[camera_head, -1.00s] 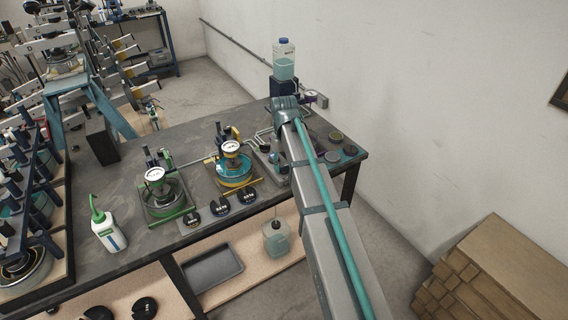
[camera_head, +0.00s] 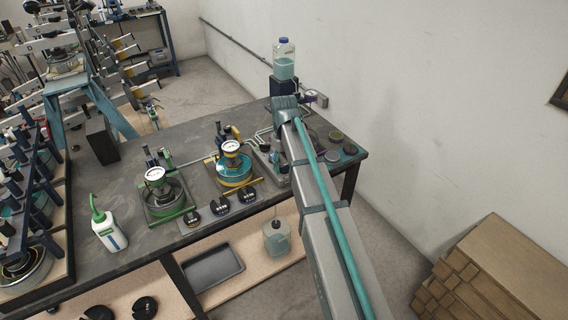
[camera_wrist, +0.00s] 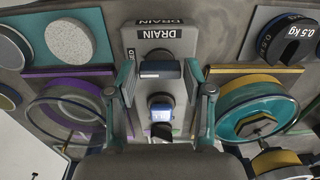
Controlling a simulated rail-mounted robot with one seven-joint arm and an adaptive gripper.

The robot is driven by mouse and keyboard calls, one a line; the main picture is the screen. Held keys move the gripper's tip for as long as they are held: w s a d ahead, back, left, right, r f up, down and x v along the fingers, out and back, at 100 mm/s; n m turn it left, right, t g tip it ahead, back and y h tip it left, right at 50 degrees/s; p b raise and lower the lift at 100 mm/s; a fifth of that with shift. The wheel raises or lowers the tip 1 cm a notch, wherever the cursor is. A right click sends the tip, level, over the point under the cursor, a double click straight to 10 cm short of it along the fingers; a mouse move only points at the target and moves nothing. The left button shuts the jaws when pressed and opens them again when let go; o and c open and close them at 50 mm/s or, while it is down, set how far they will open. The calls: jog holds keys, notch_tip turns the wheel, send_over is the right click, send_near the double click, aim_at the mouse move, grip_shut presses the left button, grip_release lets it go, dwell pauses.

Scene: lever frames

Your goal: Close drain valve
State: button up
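The drain valve shows in the wrist view as a grey block with a DRAIN label (camera_wrist: 160,34) and a dark blue bar handle (camera_wrist: 156,69) lying crosswise. Below the handle is a blue-and-white round part (camera_wrist: 160,108), partly hidden. My gripper (camera_wrist: 160,78) has its two teal-and-grey fingers apart, one on each side of the handle. Narrow gaps seem to show between the fingers and the handle's ends; contact is not clear. In the head view my arm hides the valve and gripper at the bench's right end.
In the wrist view, a round vessel on a purple-edged base (camera_wrist: 70,108) sits left and a yellow-rimmed teal vessel (camera_wrist: 255,108) right, both close to the fingers. In the head view, a clear bottle (camera_head: 284,62) stands behind my arm and a white squeeze bottle (camera_head: 108,232) at the bench's left.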

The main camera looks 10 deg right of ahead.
jog(key=shift+o, duration=0.8)
notch_tip(320, 180, up, 12)
dwell(0.6)
